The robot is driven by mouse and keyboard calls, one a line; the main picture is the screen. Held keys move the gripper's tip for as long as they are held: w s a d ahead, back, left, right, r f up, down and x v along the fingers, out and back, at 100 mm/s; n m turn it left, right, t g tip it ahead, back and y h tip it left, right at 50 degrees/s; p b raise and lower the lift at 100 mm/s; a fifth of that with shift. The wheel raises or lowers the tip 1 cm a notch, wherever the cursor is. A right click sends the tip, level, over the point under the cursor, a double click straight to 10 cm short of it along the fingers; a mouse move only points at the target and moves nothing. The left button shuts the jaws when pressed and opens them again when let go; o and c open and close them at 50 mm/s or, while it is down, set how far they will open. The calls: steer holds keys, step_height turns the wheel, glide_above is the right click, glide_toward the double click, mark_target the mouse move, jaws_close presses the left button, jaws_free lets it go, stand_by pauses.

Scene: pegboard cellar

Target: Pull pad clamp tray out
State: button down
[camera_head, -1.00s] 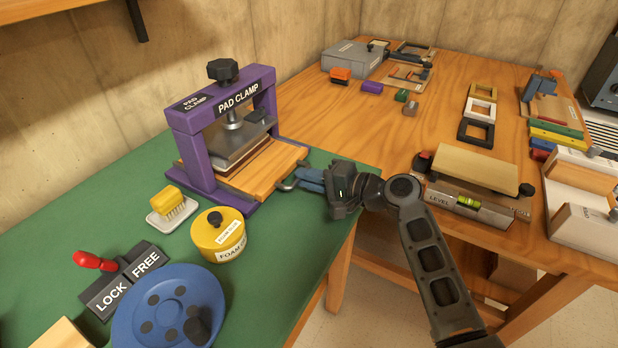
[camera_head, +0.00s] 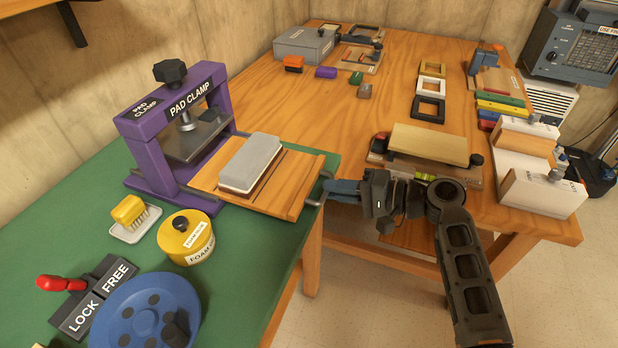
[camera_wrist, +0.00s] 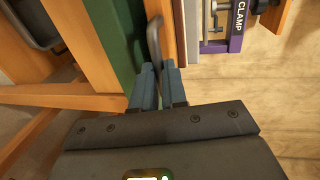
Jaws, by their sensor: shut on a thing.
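The purple pad clamp (camera_head: 165,150) stands on the green table top, its black knob on top of the screw. Its wooden tray (camera_head: 290,196) is slid out to the right, past the frame, and carries a grey block (camera_head: 252,162) with a white lower layer. The tray's metal handle (camera_head: 323,187) is at its right end, near the green table's edge. My gripper (camera_head: 340,190) is shut on this handle. In the wrist view the handle (camera_wrist: 154,38) runs up from between my blue fingertips (camera_wrist: 158,85), with the clamp (camera_wrist: 237,25) at the upper right.
In front of the clamp are a yellow brush (camera_head: 130,212), a yellow foam glue tin (camera_head: 187,236), a lock/free lever plate (camera_head: 95,295) and a blue wheel (camera_head: 140,310). A wooden table (camera_head: 340,110) with a level fixture (camera_head: 425,165) lies beyond my arm.

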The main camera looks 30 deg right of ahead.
steer(key=shift+f+v, duration=0.25)
steer(key=shift+v, duration=0.95)
steer(key=shift+f+v, duration=0.25)
steer(key=shift+v, duration=0.95)
steer(key=shift+s, duration=0.1)
steer(key=c, duration=1.2)
jaws_free()
steer(key=shift+o, duration=0.2)
steer(key=shift+d, duration=0.1)
steer(key=v, duration=0.7)
steer(key=shift+s+d, duration=0.2)
steer(key=shift+s, duration=0.15)
